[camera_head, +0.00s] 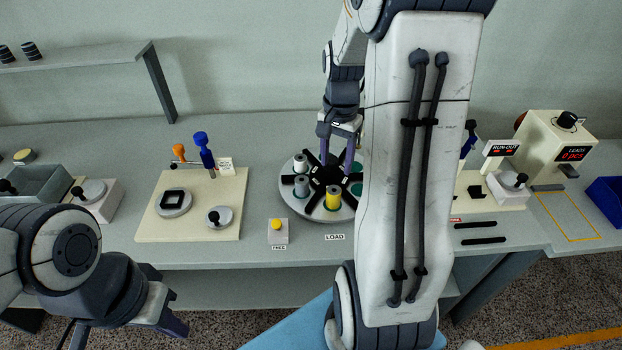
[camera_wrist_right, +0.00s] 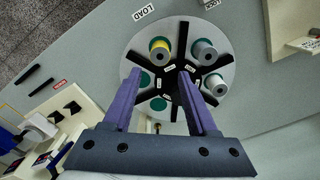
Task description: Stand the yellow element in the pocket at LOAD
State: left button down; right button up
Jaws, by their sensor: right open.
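The yellow element (camera_head: 332,198) stands upright in the pocket of the round turntable (camera_head: 300,209) nearest the LOAD label (camera_head: 335,237). My right gripper (camera_head: 338,150) is over the back of the turntable. In its wrist view the purple fingers (camera_wrist_right: 160,72) are spread apart and empty, clear of the yellow element. My left gripper (camera_head: 174,314) is low at the front left, away from the turntable; its finger gap is unclear.
Several grey spindles, one marked here (camera_head: 301,186), stand in other pockets between black dividers. A yellow button box (camera_head: 277,230) is left of the LOAD label. A beige board (camera_head: 190,228) with fixtures lies further left. My right arm hides the bench's middle right.

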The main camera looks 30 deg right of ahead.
jog(key=s+a+r+n, duration=0.15)
jog(key=a+n, duration=0.25)
jog(key=a, duration=0.5)
jog(key=s+a+r+n, duration=0.1)
jog(key=s+a+n, duration=0.2)
jog(key=a+n, duration=0.35)
jog(key=s+a+r+n, duration=0.1)
jog(key=s+a+n, duration=0.15)
jog(key=a, duration=0.75)
jog(key=s+a+n+y, duration=0.1)
jog(key=s+a+n, duration=0.4)
jog(key=s+n, duration=0.2)
jog(key=shift+s+a+f, duration=0.2)
jog(key=shift+s+f, duration=0.15)
jog(key=shift+s, duration=0.8)
